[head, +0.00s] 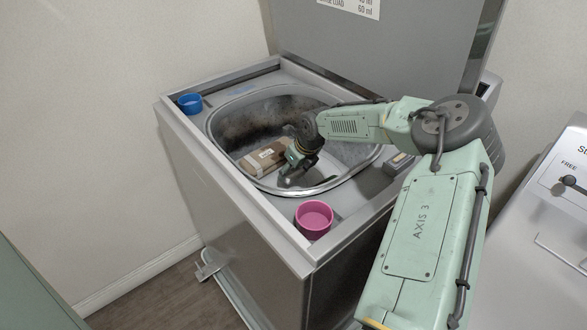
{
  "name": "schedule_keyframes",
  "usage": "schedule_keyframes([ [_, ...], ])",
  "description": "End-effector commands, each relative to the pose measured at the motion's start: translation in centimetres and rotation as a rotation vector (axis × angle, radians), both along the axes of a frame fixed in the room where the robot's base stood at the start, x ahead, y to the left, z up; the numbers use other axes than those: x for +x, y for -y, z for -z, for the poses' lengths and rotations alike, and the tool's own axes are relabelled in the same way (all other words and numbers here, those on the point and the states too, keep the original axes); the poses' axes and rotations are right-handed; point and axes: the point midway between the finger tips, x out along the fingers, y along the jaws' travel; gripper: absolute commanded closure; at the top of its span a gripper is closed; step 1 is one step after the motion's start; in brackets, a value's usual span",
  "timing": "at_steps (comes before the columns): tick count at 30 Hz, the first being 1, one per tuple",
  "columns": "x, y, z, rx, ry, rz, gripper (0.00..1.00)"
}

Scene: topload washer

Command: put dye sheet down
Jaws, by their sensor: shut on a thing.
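A brown, flat packet with a pale label, which I take to be the dye sheet (264,158), is at the left part of the washer's round tub opening (216,150). My gripper (291,176) reaches into the opening from the right, right beside the packet. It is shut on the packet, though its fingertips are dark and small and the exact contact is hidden. The packet lies tilted across the view. I cannot tell whether its underside touches the tub.
A pink cup (314,219) stands on the washer's front corner and a blue cup (190,103) on its left rear corner. A small grey item (398,163) lies right of the opening. The raised lid (400,55) stands behind. Another machine (550,235) is at right.

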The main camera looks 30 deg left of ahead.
Motion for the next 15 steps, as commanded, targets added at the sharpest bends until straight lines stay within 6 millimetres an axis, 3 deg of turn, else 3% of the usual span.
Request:
schedule_keyframes([
  [15,0.0,0.0,1.2,0.000,0.000,0.000,0.49],
])
